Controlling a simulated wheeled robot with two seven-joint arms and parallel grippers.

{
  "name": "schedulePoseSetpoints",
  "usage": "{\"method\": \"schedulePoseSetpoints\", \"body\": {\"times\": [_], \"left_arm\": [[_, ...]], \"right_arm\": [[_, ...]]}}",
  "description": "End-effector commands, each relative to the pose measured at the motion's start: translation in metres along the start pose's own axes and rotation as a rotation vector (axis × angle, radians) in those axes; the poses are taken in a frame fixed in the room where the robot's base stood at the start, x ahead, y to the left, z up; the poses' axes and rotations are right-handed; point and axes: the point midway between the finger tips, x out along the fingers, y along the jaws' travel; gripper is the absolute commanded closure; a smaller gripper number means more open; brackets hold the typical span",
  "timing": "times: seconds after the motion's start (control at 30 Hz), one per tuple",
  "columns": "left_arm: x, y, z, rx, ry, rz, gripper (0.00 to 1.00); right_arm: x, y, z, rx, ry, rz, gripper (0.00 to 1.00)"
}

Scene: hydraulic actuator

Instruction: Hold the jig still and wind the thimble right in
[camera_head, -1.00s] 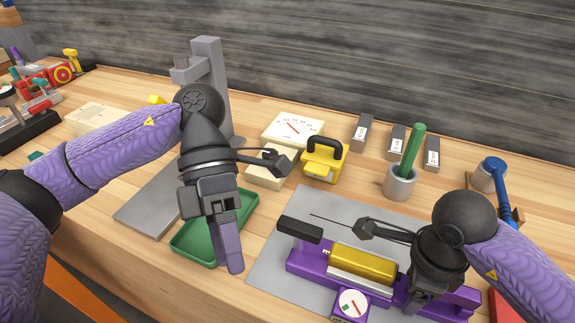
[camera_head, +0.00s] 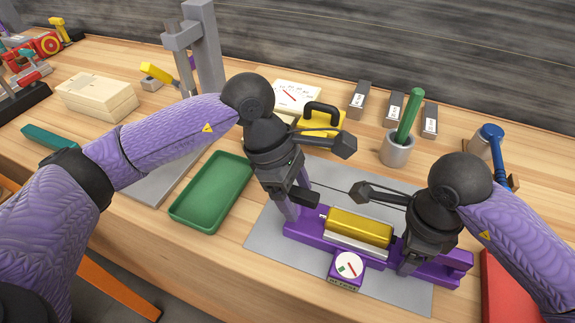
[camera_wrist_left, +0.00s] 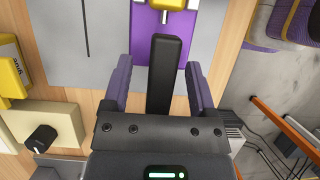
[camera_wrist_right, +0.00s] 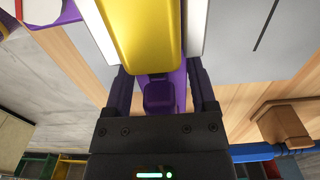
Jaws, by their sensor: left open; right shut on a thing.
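The purple jig (camera_head: 372,252) lies on a grey plate and carries a gold cylinder (camera_head: 360,228). A black bar-shaped thimble (camera_head: 305,197) juts from the jig's left end. My left gripper (camera_head: 291,208) is open, with its fingers on either side of the thimble. In the left wrist view the thimble (camera_wrist_left: 165,80) lies between the fingers, with gaps on both sides. My right gripper (camera_head: 412,260) is shut on the jig's right part. In the right wrist view a purple block of the jig (camera_wrist_right: 158,97) sits between its fingers, beside the gold cylinder's end.
A white-faced dial (camera_head: 347,267) stands at the jig's front. A green tray (camera_head: 210,195) lies to the left. Behind are a yellow block with a black handle (camera_head: 322,120), a grey cup (camera_head: 397,150) and grey blocks. A red thing (camera_head: 503,290) is at the right edge.

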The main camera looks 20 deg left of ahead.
Motion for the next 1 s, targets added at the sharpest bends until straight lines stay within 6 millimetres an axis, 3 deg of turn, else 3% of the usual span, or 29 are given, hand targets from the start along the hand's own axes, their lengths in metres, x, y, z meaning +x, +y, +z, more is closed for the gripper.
{"method": "schedulePoseSetpoints", "body": {"times": [0.3, 0.6, 0.67, 0.9, 1.0], "left_arm": [[0.005, -0.0001, -0.0002, 0.0, 0.001, 0.0, 0.26], [0.0047, -0.0002, -0.0002, -0.001, 0.001, 0.0, 0.9], [0.0047, -0.0001, -0.0002, -0.001, 0.001, 0.0, 1.0], [0.0046, 0.0, -0.0002, 0.013, 0.001, -0.006, 1.0], [0.0048, 0.0007, 0.0001, 0.116, 0.001, -0.049, 1.0]], "right_arm": [[-0.0004, -0.0002, 0.0001, 0.0, -0.001, -0.001, 1.0], [-0.0004, -0.0002, 0.0001, 0.0, -0.001, -0.001, 1.0], [-0.0004, -0.0002, 0.0001, 0.0, -0.001, -0.001, 1.0], [-0.0004, -0.0001, 0.0001, -0.001, -0.001, -0.001, 1.0], [-0.0004, -0.0001, 0.0001, -0.001, -0.001, -0.001, 1.0]]}}
